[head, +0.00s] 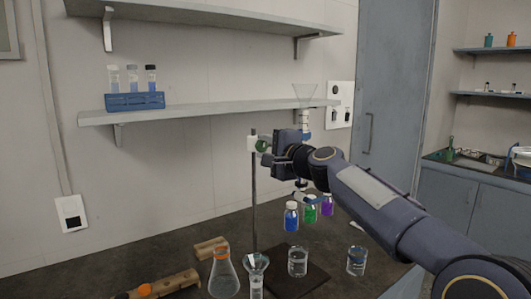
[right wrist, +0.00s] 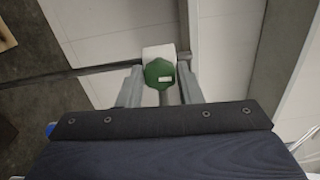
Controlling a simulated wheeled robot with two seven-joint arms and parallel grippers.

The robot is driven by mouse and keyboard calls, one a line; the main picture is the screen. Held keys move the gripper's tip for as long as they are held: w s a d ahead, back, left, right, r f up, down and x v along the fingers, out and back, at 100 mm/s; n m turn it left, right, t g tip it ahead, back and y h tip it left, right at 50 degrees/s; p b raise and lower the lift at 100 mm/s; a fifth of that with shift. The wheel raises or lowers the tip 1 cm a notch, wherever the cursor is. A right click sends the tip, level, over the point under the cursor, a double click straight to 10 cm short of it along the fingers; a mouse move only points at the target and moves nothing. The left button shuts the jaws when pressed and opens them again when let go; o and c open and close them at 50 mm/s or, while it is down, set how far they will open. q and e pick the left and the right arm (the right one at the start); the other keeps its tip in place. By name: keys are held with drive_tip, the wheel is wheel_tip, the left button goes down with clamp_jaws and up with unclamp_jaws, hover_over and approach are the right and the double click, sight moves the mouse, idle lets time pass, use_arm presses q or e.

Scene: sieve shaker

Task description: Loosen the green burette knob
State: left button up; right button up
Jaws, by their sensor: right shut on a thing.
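The green burette knob (right wrist: 160,74) shows in the right wrist view, at the end of a white clamp block (right wrist: 158,52). In the head view the knob (head: 262,145) sits beside the white clamp on the upright metal rod (head: 254,195). My right gripper (right wrist: 158,90) has its two grey fingers on either side of the knob and is shut on it. The burette with its funnel top (head: 304,95) stands upright behind my right wrist, and its middle is hidden by my arm. My left gripper is not in view.
Bottles with blue (head: 291,217), green and purple liquid stand below my wrist. Beakers (head: 298,262) and an orange-necked flask (head: 222,274) stand on the dark bench near the front. A shelf above holds a blue tube rack (head: 135,101).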

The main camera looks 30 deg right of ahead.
drive_tip(key=shift+n, duration=0.6)
drive_tip(key=o, duration=1)
drive_tip(key=shift+c, duration=0.2)
drive_tip(key=shift+s, duration=0.1)
drive_tip(key=s+b, duration=0.1)
drive_tip(key=s, duration=0.6)
drive_tip(key=shift+s+d+b, duration=0.3)
drive_tip(key=shift+b, duration=0.1)
